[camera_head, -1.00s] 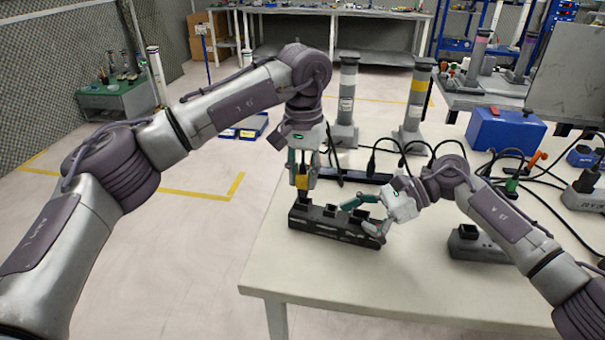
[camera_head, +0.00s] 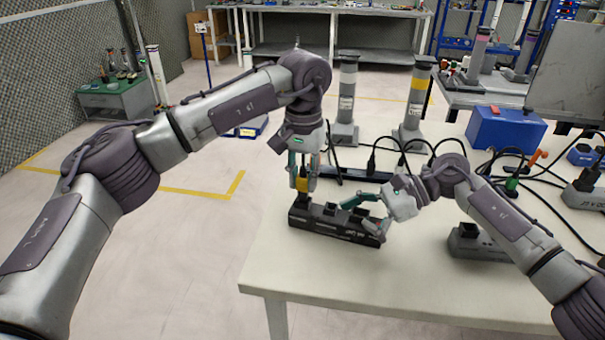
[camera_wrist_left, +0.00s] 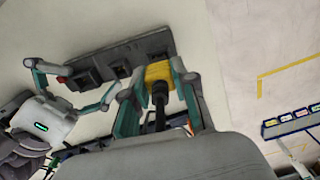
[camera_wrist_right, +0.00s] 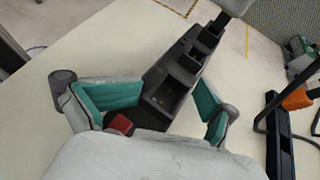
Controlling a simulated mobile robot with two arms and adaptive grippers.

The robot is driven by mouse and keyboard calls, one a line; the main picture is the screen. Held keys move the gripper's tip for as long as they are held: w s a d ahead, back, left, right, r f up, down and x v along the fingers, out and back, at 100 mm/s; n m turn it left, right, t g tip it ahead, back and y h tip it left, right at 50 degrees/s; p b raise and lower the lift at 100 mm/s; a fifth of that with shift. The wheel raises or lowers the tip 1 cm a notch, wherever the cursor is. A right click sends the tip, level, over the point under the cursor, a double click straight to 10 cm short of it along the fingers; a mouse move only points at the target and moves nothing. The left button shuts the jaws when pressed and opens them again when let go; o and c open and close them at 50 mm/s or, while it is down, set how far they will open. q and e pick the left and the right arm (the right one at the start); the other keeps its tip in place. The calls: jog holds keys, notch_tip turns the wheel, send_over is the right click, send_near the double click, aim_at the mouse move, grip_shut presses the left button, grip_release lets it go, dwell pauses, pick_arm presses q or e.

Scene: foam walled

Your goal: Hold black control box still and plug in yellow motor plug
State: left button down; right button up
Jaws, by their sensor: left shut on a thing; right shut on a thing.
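The black control box (camera_head: 330,226) lies on the white table, with several open sockets along its top. My left gripper (camera_head: 302,186) points down over the box's left end, shut on the yellow motor plug (camera_wrist_left: 158,72). The plug is upright at the end socket; its lower end is hidden, so I cannot tell how deep it sits. A black cable leaves its top. My right gripper (camera_head: 362,213) is shut on the box's right end, one finger on each side, as the right wrist view (camera_wrist_right: 150,105) shows. A red part (camera_wrist_right: 121,124) is beside the box's near end.
A grey socket unit (camera_head: 478,246) stands on the table to the right. Behind are a black strip (camera_head: 355,176), black cables and two grey posts (camera_head: 346,100). A blue case (camera_head: 505,130) is at the back right. The table's front is clear.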

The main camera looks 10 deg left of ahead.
aim_at(302, 169)
pick_arm(q)
jog(key=shift+f, duration=1.15)
jog(key=c, duration=0.8)
grip_release()
jog(key=shift+c, duration=0.2)
jog(key=shift+r, duration=0.1)
jog(key=r, duration=1.2)
jog(key=shift+s+r, duration=0.1)
jog(key=shift+s, duration=0.1)
